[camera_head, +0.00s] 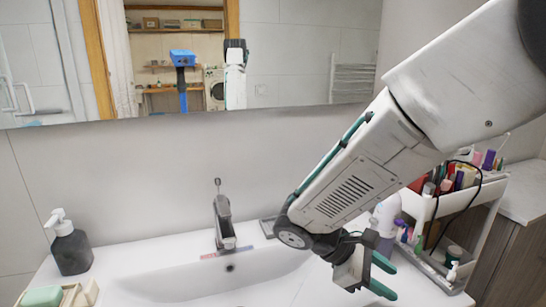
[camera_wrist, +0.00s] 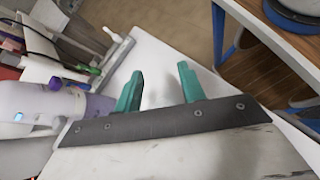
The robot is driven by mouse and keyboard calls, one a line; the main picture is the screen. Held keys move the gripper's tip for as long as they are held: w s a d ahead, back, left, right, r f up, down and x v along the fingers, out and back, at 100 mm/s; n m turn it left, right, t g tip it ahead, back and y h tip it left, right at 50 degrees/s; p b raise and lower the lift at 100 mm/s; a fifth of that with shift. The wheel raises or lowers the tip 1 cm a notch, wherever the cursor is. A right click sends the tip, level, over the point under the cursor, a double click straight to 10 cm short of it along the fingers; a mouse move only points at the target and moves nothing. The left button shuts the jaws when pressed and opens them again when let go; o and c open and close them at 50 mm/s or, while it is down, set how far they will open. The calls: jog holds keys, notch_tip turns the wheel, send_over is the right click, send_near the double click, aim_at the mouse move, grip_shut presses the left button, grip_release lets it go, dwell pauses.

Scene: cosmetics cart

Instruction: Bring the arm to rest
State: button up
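My arm reaches in from the upper right in the head view, and my gripper (camera_head: 382,276) hangs over the right end of the white sink counter. Its two green fingers are spread apart with nothing between them. In the wrist view my gripper (camera_wrist: 158,88) also shows open and empty, with the white counter surface (camera_wrist: 160,60) beyond its fingertips. A lilac bottle (camera_wrist: 40,110) stands close beside the gripper in the wrist view. In the head view the bottle (camera_head: 386,214) is partly hidden behind my arm.
A white cart (camera_head: 492,190) with several cosmetics stands at the right, beside a wooden cabinet (camera_head: 520,250). The faucet (camera_head: 223,222) and sink basin (camera_head: 190,280) are left of my gripper. A dark soap dispenser (camera_head: 70,248) stands at the far left. A mirror (camera_head: 290,60) hangs behind.

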jog(key=s+d+r+m+t+y, duration=0.1)
jog(key=s+d+r+m+y, duration=0.1)
jog(key=s+r+m+y, duration=0.2)
jog(key=s+d+r+m+t+y, duration=0.2)
jog(key=s+r+m+y, duration=0.3)
jog(key=s+m, duration=0.3)
jog(key=s+y, duration=0.1)
jog(key=s, duration=0.1)
jog(key=shift+s+d+r+y, duration=0.15)
jog(key=shift+s+d+y, duration=0.25)
